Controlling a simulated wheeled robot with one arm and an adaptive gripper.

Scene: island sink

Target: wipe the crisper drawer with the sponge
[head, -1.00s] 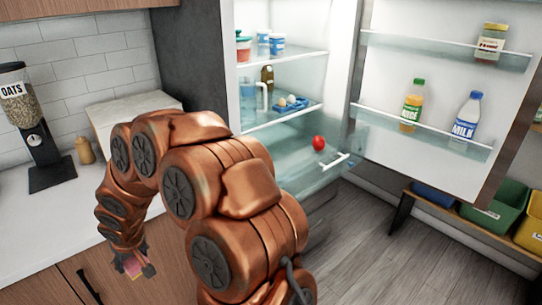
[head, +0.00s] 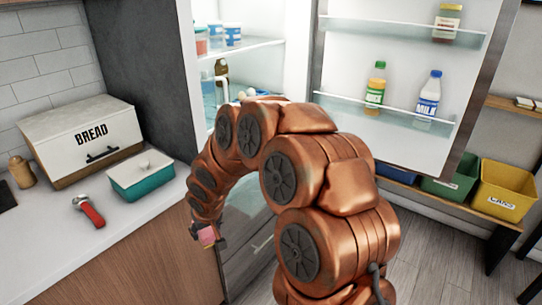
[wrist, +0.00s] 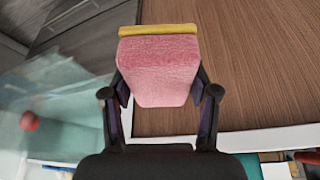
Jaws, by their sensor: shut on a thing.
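My gripper (head: 208,238) is shut on a sponge (head: 206,235), beside the counter's front edge, left of the open fridge. In the wrist view the pink sponge (wrist: 158,68), with a yellow layer at its far end, sits between both fingers of my gripper (wrist: 158,92). The crisper drawer (head: 243,222) is clear and pulled out low in the fridge, partly hidden behind my arm. In the wrist view the drawer (wrist: 75,112) lies at the left, apart from the sponge. A round red item (wrist: 30,121) shows in it.
The counter holds a bread box (head: 85,140), a teal lidded dish (head: 141,176) and a red-handled tool (head: 89,211). The fridge door (head: 395,65) stands open at the right, with bottles on its shelf. Bins, including a yellow one (head: 503,192), stand farther right.

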